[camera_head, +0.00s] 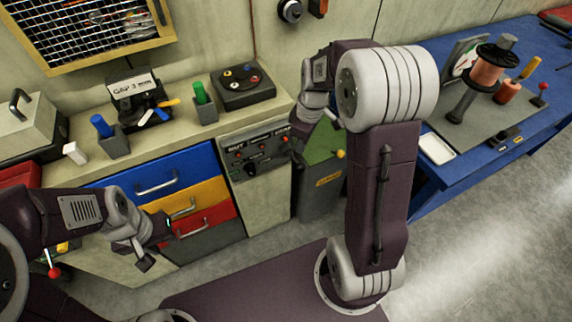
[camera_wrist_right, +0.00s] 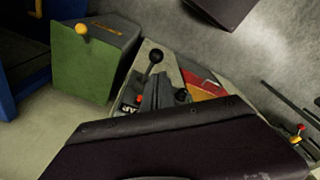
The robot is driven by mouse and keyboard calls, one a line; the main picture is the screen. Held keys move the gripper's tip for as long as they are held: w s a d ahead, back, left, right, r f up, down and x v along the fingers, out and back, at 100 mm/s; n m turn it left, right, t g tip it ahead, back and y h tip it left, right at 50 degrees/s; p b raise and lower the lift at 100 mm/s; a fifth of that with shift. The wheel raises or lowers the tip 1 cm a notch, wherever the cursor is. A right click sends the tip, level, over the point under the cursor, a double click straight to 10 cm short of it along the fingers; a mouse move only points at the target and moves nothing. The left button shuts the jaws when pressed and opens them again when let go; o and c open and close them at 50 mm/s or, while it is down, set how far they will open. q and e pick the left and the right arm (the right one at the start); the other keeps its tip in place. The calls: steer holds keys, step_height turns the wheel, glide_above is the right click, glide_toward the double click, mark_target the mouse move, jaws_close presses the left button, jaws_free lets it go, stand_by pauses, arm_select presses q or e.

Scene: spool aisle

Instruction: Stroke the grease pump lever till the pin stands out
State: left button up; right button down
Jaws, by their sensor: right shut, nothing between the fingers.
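A green cabinet (camera_head: 322,145) with dark sides and a yellow ball knob (camera_head: 341,153) stands between the drawer bench and the blue table. Which part is the grease pump's lever I cannot tell for sure; no pin can be made out. My right gripper (camera_head: 299,136) is shut and empty, just left of the cabinet and partly hidden by my arm. My left gripper (camera_head: 152,256) is before the drawers; its jaws are unclear.
The bench's control panel (camera_head: 258,150) lies left of the cabinet. Blue, yellow and red drawers (camera_head: 200,220) have protruding handles. The blue table (camera_head: 470,165) on the right holds a spool stand (camera_head: 490,70) and a white tray (camera_head: 436,148). The floor at right is clear.

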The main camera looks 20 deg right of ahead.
mark_target(303, 165)
steer(key=shift+d+f, duration=0.55)
steer(key=shift+f, duration=0.3)
steer(key=shift+s+d+f, duration=0.15)
steer(key=shift+s+d, duration=0.05)
steer(key=shift+s, duration=0.15)
steer(key=shift+m, duration=0.3)
steer(key=f+b, duration=0.4)
steer(key=b, duration=0.1)
steer(key=f+b, duration=0.2)
steer(key=f, duration=0.1)
steer(key=shift+w+a, duration=0.15)
steer(key=shift+w, duration=0.1)
